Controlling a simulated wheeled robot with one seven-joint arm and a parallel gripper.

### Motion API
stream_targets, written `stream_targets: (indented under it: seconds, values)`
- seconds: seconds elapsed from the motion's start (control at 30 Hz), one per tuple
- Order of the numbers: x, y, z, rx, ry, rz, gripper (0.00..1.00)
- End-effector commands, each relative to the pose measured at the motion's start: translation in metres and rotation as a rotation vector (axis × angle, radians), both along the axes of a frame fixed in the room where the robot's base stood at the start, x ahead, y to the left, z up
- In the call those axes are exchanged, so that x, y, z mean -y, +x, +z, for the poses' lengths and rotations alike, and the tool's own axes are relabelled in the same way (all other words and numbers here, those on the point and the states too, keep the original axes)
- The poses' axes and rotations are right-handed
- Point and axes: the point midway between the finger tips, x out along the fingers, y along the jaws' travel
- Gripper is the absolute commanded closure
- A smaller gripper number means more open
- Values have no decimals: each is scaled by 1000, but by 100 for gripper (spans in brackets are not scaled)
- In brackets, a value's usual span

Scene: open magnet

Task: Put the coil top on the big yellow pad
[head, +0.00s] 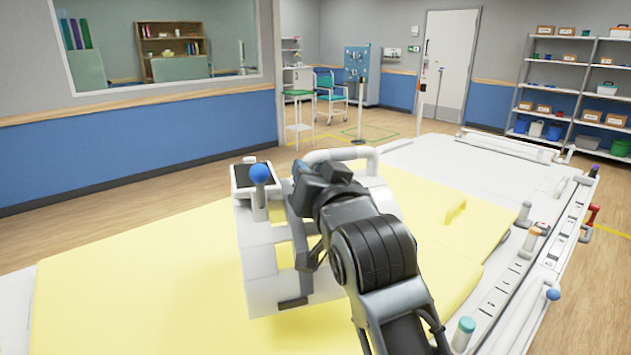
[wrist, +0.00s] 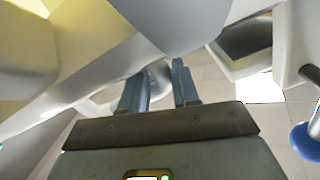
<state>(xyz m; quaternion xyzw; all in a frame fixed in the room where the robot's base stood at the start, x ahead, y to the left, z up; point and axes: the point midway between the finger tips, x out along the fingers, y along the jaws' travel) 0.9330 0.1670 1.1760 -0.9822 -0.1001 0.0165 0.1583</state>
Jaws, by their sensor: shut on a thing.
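The coil top (head: 262,262) is a white, blocky frame with a curved bar on top and a blue ball knob (head: 260,174). It is over the big yellow pad (head: 130,285), in the middle of the head view. I cannot tell whether it touches the pad. The blue knob also shows at the right edge there.
A white table surface (head: 425,165) lies beyond the pad. A rail with pegs and coloured knobs (head: 525,262) runs along the right side. A small yellow handle (head: 456,209) stands on the pad's right part. The pad's left part is clear. Shelves stand far right.

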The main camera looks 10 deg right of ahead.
Motion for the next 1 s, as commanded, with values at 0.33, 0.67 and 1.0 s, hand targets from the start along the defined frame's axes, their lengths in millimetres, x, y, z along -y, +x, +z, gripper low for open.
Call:
stream_targets:
  seconds: [0.33,0.67,1.0]
  values:
    - [-55,23,-31,6,0,3,100]
    - [-71,31,-46,8,2,0,100]
    - [-71,31,-80,8,3,0,100]
